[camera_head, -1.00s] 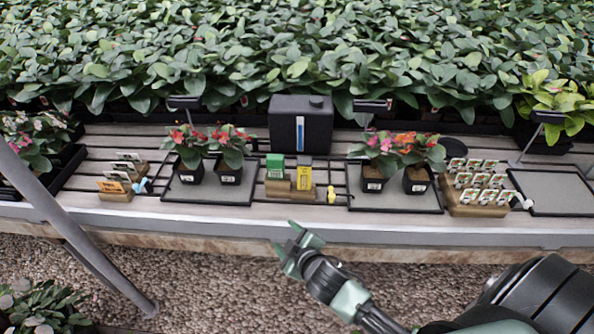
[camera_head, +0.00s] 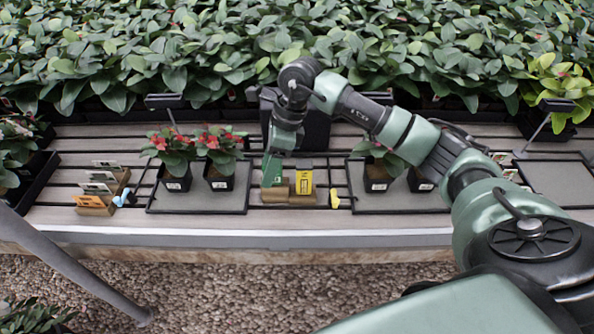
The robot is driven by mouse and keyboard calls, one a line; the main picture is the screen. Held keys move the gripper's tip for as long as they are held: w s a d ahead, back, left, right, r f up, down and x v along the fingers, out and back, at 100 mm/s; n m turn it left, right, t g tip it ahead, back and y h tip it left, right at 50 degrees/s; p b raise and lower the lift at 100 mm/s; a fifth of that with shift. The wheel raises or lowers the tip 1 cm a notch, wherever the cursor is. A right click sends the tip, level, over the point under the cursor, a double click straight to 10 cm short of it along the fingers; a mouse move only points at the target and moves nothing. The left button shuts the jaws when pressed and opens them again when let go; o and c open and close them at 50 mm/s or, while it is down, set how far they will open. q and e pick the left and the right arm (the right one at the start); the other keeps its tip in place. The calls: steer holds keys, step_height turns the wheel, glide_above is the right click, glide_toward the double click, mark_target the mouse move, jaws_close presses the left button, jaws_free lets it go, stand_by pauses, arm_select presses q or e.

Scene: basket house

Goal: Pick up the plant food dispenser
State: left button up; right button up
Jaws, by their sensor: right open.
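A wooden holder (camera_head: 287,196) on the slatted bench carries a yellow packet (camera_head: 304,181). The green packet beside it is mostly covered by my right gripper (camera_head: 272,178). This gripper is open and points down at the green packet's place, left of the yellow packet. I cannot tell whether its fingers are around the packet or touching it. A black tank (camera_head: 312,131) stands behind the holder, partly hidden by my right arm. The pictures do not make clear which of these is the plant food dispenser. My left gripper is not in view.
Red-flowered potted plants stand on a left tray (camera_head: 229,203). More pots stand on a right tray (camera_head: 403,202), partly behind my arm. A yellow clip (camera_head: 334,198) lies right of the holder. Label holders (camera_head: 96,206) stand at left. Dense foliage fills the back.

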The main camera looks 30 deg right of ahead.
mark_target(304, 164)
steer(key=d+f+h+b, duration=0.1)
steer(key=d, duration=0.2)
steer(key=d+f+h+b, duration=0.1)
steer(key=d+b, duration=0.1)
steer(key=d, duration=0.1)
steer(key=w+d+f+h+b, duration=0.1)
steer(key=d+h+b, duration=0.1)
steer(key=d, duration=0.2)
steer(key=shift+f+g, duration=0.25)
steer(key=shift+g, duration=0.05)
steer(key=shift+s+f+b, duration=0.15)
steer(key=shift+f+b, duration=0.3)
steer(key=shift+b, duration=0.2)
steer(key=shift+s+f, duration=0.1)
steer(key=shift+f, duration=0.15)
step_height(304, 164, down, 6)
steer(key=shift+d+f+p, duration=0.1)
steer(key=shift+f+p, duration=0.05)
steer(key=shift+p, duration=0.75)
steer(key=shift+f, duration=0.4)
steer(key=shift+c, duration=0.3)
jaws_close()
